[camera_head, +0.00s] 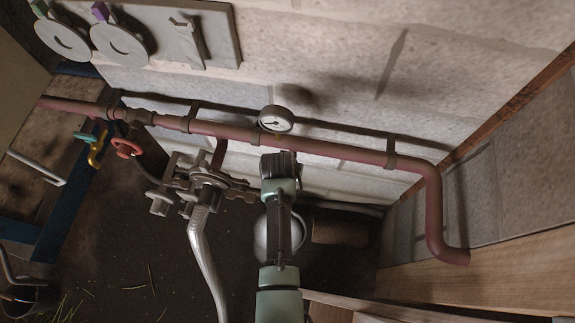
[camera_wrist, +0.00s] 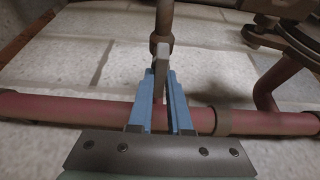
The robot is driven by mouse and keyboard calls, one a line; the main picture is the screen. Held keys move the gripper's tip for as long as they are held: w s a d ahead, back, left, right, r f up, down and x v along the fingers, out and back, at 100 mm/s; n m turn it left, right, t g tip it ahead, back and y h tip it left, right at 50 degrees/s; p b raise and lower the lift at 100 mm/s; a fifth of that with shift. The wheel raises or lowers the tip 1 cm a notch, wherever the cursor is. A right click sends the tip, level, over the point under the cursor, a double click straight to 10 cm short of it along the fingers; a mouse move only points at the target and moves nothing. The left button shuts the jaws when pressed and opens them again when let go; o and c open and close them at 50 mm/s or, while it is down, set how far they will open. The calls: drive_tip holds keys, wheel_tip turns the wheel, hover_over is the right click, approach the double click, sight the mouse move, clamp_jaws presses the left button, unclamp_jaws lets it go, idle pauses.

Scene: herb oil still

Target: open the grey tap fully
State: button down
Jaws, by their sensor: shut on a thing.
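In the wrist view my gripper (camera_wrist: 160,88) has its two blue fingers shut on a flat grey lever, the grey tap's handle (camera_wrist: 161,62). The lever lies roughly in line with the brown pipe stub (camera_wrist: 164,18) and its collar just beyond. The fingers cover part of the lever. In the head view the end of my arm (camera_head: 281,165) is in front of the red pipe, below the gauge. It hides the grey tap and my fingertips there.
The red pipe (camera_head: 340,152) runs along the block wall and bends down at right. A round gauge (camera_head: 276,119) sits on it. A grey spoked fitting (camera_head: 205,181) with a braided hose (camera_head: 203,255) is close left. A red-handled valve (camera_head: 126,148) is farther left.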

idle(0.4)
drive_tip(key=c, duration=0.8)
unclamp_jaws()
drive_tip(key=shift+c, duration=0.2)
drive_tip(key=d+p+v, duration=0.1)
drive_tip(key=p+v, duration=0.1)
drive_tip(key=v, duration=1.1)
drive_tip(key=shift+a, duration=0.4)
